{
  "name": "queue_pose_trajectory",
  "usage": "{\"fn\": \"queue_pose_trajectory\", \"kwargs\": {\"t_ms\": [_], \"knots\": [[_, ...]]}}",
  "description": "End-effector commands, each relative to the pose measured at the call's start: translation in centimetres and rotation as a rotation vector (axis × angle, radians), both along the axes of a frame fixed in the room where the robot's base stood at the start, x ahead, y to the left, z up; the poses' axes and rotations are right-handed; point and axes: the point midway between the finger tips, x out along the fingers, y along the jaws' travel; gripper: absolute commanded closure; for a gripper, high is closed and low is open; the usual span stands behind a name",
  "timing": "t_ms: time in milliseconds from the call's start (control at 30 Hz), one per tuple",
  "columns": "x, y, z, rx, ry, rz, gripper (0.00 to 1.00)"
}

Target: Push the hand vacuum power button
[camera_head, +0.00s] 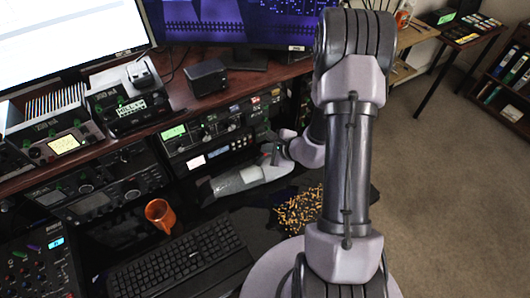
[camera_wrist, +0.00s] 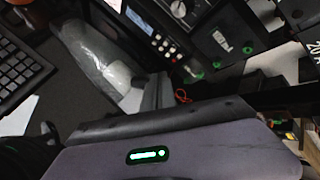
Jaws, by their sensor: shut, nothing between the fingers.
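The hand vacuum (camera_head: 240,180) lies on the dark desk, its clear grey nozzle pointing left in the head view. In the wrist view its clear nozzle (camera_wrist: 88,50) runs from upper left toward the middle, with a white part inside. My gripper (camera_head: 284,150) is at the vacuum's rear end in the head view, shut and empty. In the wrist view my gripper's purple-grey body with a green light fills the bottom and covers the rear of the vacuum. I cannot make out the power button, nor whether the gripper touches the vacuum.
A black keyboard (camera_head: 178,262) and an orange mug (camera_head: 160,214) stand left of the vacuum. Radio units (camera_head: 215,137) with knobs line the shelf behind it. A pile of small brown pieces (camera_head: 299,210) lies in front. Open carpet (camera_head: 440,170) is to the right.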

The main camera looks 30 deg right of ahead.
Motion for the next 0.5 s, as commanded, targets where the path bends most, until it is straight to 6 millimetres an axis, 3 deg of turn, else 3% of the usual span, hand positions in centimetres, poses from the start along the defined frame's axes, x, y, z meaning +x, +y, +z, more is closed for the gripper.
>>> {"fn": "queue_pose_trajectory", "kwargs": {"t_ms": [500], "knots": [[0.04,-0.01,0.43,-0.001,-0.001,0.0,1.0]]}}
